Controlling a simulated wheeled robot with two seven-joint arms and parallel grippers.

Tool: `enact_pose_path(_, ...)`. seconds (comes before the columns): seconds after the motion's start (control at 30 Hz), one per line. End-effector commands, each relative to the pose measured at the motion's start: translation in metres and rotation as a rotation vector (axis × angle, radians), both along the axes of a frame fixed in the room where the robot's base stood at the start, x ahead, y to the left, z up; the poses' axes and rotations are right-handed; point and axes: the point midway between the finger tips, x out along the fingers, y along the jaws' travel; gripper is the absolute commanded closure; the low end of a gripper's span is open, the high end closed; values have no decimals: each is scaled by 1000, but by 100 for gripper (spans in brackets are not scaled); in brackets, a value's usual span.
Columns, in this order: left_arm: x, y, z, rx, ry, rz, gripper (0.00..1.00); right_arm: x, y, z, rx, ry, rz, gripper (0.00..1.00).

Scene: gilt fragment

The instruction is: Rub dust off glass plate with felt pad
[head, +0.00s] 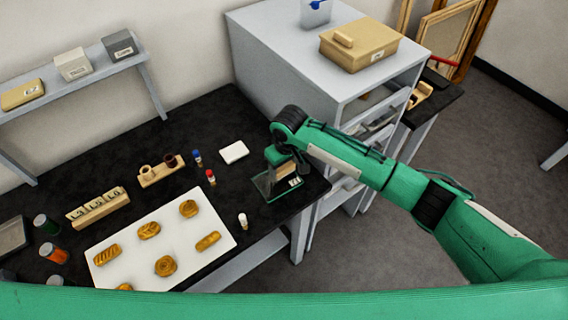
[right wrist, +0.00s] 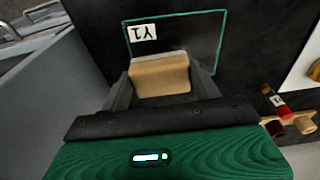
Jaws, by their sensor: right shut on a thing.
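The glass plate (head: 264,187) lies on the black table near its right end. It is clear with green edges and has a white label at one corner. It also shows in the right wrist view (right wrist: 193,35), where the label is at the left. My right gripper (right wrist: 161,80) is shut on the felt pad (right wrist: 160,74), a tan block with a pale strip along its far edge. The pad is over the plate's near edge; whether it touches the glass I cannot tell. I cannot make out dust. My left gripper is not in view.
A white board (head: 190,252) with several gilt pieces lies left of the plate. A grey cabinet (head: 285,75) stands behind. The table's right edge is close to the plate.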

Motion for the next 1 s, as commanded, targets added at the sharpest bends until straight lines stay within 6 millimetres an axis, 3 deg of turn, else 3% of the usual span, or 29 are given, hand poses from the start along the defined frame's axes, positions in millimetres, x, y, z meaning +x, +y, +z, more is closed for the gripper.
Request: enact_pose_path(1.0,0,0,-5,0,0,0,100,0,0,-17,-1,1,0,55)
